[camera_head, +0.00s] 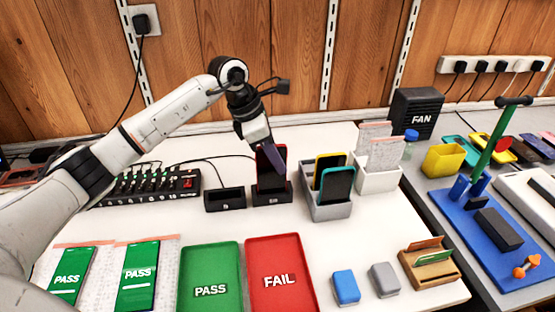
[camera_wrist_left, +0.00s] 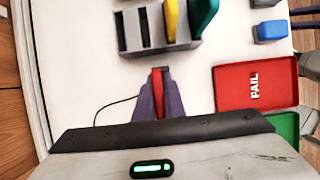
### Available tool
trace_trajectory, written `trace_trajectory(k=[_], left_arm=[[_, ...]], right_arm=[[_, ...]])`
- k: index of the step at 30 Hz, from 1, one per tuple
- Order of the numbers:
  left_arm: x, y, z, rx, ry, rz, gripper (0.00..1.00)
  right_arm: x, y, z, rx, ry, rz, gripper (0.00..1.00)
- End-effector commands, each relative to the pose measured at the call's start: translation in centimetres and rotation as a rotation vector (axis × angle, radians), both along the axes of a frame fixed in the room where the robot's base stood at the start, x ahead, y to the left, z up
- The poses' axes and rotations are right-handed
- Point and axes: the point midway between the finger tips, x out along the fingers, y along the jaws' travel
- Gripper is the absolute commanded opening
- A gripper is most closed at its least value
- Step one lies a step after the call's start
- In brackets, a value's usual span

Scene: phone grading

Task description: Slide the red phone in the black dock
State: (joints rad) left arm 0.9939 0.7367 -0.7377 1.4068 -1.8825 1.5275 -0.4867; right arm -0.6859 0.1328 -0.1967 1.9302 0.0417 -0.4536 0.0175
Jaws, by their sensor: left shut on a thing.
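The red phone (camera_head: 263,172) stands upright, its dark screen facing the front, at the right-hand black dock (camera_head: 272,198). Its lower edge meets the dock; I cannot tell how deep it sits. My left gripper (camera_head: 277,158) comes down from above and is shut on the phone, with a purple finger covering part of its right side. In the left wrist view the red phone (camera_wrist_left: 157,80) shows edge-on between the two purple fingers (camera_wrist_left: 158,100), and the dock is hidden there. A second black dock (camera_head: 225,199), to the left, is empty. My right gripper is out of view.
A grey rack (camera_head: 327,211) with a yellow and a teal phone stands close on the right. A black charging hub (camera_head: 150,188) with cables is at the left. The green PASS tray (camera_head: 210,258) and red FAIL tray (camera_head: 298,245) lie in front.

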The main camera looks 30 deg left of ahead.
Motion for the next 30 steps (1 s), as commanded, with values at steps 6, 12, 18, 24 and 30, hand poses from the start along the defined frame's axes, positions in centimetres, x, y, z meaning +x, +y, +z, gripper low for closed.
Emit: trace_trajectory(k=[6,12,18,24,30], left_arm=[[0.0,0.0,-0.4,0.0,-0.001,0.0,0.0],[0.0,0.0,-1.1,-0.001,-0.002,0.0,0.0],[0.1,0.0,-1.3,-0.001,-0.002,0.0,0.0],[0.0,0.0,-1.2,-0.001,-0.002,0.0,0.18],[0.0,0.0,-1.3,0.0,-0.001,0.0,0.31]], right_arm=[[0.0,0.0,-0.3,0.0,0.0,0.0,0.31],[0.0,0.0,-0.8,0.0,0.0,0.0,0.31],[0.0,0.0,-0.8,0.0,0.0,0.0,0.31],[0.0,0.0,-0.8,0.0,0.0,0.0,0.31],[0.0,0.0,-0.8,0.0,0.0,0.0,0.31]])
